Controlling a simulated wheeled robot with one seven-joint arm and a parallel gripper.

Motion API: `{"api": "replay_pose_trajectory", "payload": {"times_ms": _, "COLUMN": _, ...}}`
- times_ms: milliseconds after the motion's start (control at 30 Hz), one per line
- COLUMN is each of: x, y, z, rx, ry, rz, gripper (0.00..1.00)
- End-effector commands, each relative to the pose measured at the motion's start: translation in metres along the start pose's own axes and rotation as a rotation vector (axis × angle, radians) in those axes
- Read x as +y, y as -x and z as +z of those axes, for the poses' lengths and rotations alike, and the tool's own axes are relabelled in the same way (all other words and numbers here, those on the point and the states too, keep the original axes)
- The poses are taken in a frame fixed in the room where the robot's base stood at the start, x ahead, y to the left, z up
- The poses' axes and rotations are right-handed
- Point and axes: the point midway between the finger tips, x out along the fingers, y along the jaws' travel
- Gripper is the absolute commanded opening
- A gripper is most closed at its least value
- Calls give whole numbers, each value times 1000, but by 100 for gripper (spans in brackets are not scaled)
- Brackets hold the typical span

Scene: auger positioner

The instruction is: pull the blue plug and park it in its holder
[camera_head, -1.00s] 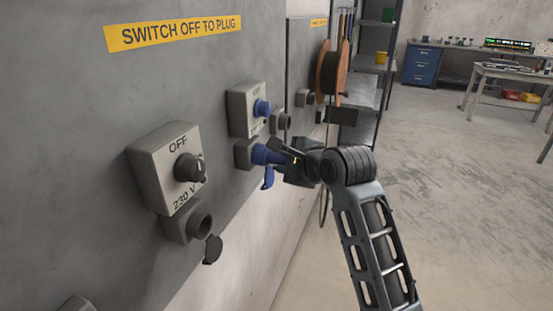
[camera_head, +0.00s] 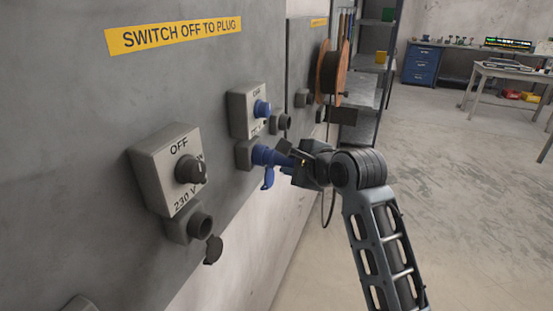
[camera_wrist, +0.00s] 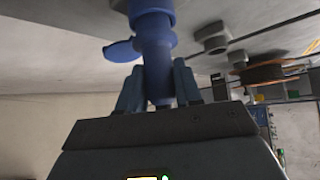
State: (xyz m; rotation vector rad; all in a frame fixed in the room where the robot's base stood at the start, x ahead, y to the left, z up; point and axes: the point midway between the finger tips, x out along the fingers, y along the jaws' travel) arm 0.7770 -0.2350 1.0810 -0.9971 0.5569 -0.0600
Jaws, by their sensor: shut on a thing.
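The blue plug (camera_head: 283,160) is at the blue-collared socket (camera_head: 262,155) below the switch box with the blue knob (camera_head: 262,108). In the wrist view the plug (camera_wrist: 157,68) runs from between my fingers up to the blue collar (camera_wrist: 150,10). I cannot tell how deep it sits. A blue flap (camera_head: 268,179) hangs beside it. My gripper (camera_head: 291,159) is shut on the plug's outer end; its fingers (camera_wrist: 158,85) lie on both sides. A grey round fitting (camera_head: 281,123) sits up and right of the socket; I cannot tell whether it is the holder.
A grey switch box (camera_head: 172,170) marked OFF has an empty grey socket (camera_head: 196,224) and hanging dark cap (camera_head: 213,249) below it. An orange cable reel (camera_head: 335,75) stands out farther along the wall. The floor to the right is clear.

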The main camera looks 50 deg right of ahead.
Motion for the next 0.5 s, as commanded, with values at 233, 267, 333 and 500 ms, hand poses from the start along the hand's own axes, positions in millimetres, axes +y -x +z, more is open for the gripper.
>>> {"api": "replay_pose_trajectory", "payload": {"times_ms": 233, "x": -1, "y": 5, "z": -4, "rx": 0, "ry": 0, "rz": -1, "gripper": 0}}
{"api": "replay_pose_trajectory", "payload": {"times_ms": 267, "x": -1, "y": 6, "z": -5, "rx": 0, "ry": 0, "rz": -1, "gripper": 0}}
{"api": "replay_pose_trajectory", "payload": {"times_ms": 333, "x": -1, "y": 7, "z": -6, "rx": 0, "ry": 0, "rz": -2, "gripper": 0}}
{"api": "replay_pose_trajectory", "payload": {"times_ms": 500, "x": -1, "y": 10, "z": -9, "rx": -1, "ry": 0, "rz": -2, "gripper": 0}}
